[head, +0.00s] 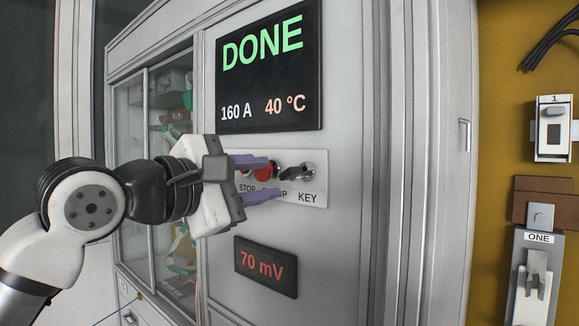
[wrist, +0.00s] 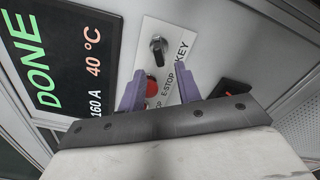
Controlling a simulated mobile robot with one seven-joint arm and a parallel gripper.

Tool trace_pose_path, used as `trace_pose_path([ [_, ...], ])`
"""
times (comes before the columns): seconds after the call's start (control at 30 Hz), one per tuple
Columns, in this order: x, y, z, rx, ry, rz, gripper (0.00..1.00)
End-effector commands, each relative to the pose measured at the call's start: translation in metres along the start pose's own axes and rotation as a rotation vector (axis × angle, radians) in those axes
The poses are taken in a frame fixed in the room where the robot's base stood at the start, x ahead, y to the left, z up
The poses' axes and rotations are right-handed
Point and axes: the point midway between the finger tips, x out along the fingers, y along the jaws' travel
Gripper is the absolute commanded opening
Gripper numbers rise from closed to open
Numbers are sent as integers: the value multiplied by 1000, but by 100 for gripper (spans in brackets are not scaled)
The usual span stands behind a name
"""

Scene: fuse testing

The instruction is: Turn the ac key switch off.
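The key switch (head: 298,173) is a dark key in a round metal lock on the white control panel (head: 318,190), above the label KEY. In the wrist view the key switch (wrist: 158,46) lies just beyond the fingertips, roughly centred between them, with nothing touching it. My gripper (head: 273,177) has purple fingers, spread apart and empty, left of the key in the head view. In the wrist view my gripper (wrist: 160,80) has its fingers on either side of the red E-STOP button (wrist: 151,86). Whether the fingers touch the panel is unclear.
A black display (head: 268,65) above the panel reads DONE, 160 A and 40 °C. A smaller display (head: 266,266) below reads 70 mV. A glass-door cabinet (head: 155,190) is at left. Fuse holders (head: 537,270) hang on the yellow wall at right.

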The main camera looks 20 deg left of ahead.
Motion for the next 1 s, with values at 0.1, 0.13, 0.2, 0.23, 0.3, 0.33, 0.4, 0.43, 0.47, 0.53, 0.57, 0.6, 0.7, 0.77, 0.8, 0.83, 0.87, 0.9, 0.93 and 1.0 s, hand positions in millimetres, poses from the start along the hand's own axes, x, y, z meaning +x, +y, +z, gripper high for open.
trace_pose_path([
  [0.1,26,2,3,1,-2,-3,34],
  [0.13,31,2,3,1,-2,-3,34],
  [0.2,42,1,2,0,-2,-3,34],
  [0.23,46,1,2,-1,-3,-2,34],
  [0.3,54,1,2,0,-2,-1,34],
  [0.33,57,1,2,0,-2,-1,34],
  [0.4,62,1,2,0,-2,0,34],
  [0.43,63,1,2,0,-3,0,34],
  [0.47,64,0,2,0,-3,1,34],
  [0.53,65,0,1,0,-3,1,34],
  [0.57,66,0,1,0,-3,1,34],
  [0.6,66,0,1,0,-2,1,34],
  [0.7,66,0,1,0,-3,1,34],
  [0.77,65,0,1,0,-3,1,32],
  [0.8,65,0,1,0,-3,1,27],
  [0.83,65,0,1,0,-3,1,23],
  [0.87,65,0,1,0,-3,1,19],
  [0.9,65,0,1,-1,-3,1,14],
  [0.93,65,0,1,-1,-3,1,10],
  [1.0,65,0,1,-1,-3,1,1],
])
